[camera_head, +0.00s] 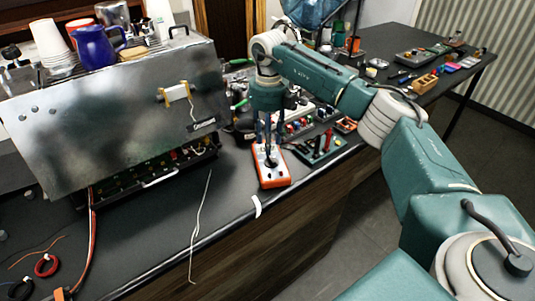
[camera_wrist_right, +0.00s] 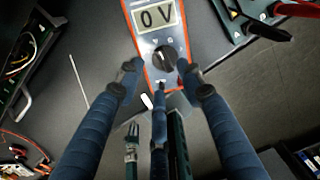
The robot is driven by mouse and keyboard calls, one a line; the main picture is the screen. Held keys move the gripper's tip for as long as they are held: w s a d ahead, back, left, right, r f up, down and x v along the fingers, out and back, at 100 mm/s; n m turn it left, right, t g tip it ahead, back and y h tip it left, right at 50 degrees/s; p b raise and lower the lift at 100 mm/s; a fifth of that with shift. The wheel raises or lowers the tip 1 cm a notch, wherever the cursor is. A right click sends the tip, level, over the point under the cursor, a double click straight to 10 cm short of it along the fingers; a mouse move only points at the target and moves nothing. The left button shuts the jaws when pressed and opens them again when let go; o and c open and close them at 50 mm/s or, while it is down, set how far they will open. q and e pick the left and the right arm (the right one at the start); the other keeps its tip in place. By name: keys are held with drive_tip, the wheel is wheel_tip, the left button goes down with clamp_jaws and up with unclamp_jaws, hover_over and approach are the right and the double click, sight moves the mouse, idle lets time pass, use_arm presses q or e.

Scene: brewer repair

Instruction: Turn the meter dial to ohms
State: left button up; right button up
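The meter (camera_head: 272,176) is orange with a light face and lies on the dark counter near its front edge. In the right wrist view the meter (camera_wrist_right: 143,39) has its display (camera_wrist_right: 158,16) reading "0 V". Its dark round dial (camera_wrist_right: 165,58) sits below the display. My right gripper (camera_head: 269,133) points down over the meter. In the wrist view its blue fingers (camera_wrist_right: 160,75) are spread apart, with one on each side of the dial and a third below it. Nothing is held; whether a finger touches the meter I cannot tell. My left gripper is out of view.
A large metal brewer (camera_head: 110,115) with cups and a blue jug (camera_head: 97,46) on top stands at the left.

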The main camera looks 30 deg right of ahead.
sight(270, 159)
drive_tip(key=f, duration=0.3)
drive_tip(key=shift+s+d+p, duration=0.15)
drive_tip(key=shift+s+p, duration=0.1)
drive_tip(key=shift+p, duration=0.15)
wheel_tip(270, 159, down, 3)
drive_tip(key=shift+r+p, duration=0.1)
drive_tip(key=shift+p, duration=0.2)
drive_tip(key=shift+c, duration=0.5)
clamp_jaws()
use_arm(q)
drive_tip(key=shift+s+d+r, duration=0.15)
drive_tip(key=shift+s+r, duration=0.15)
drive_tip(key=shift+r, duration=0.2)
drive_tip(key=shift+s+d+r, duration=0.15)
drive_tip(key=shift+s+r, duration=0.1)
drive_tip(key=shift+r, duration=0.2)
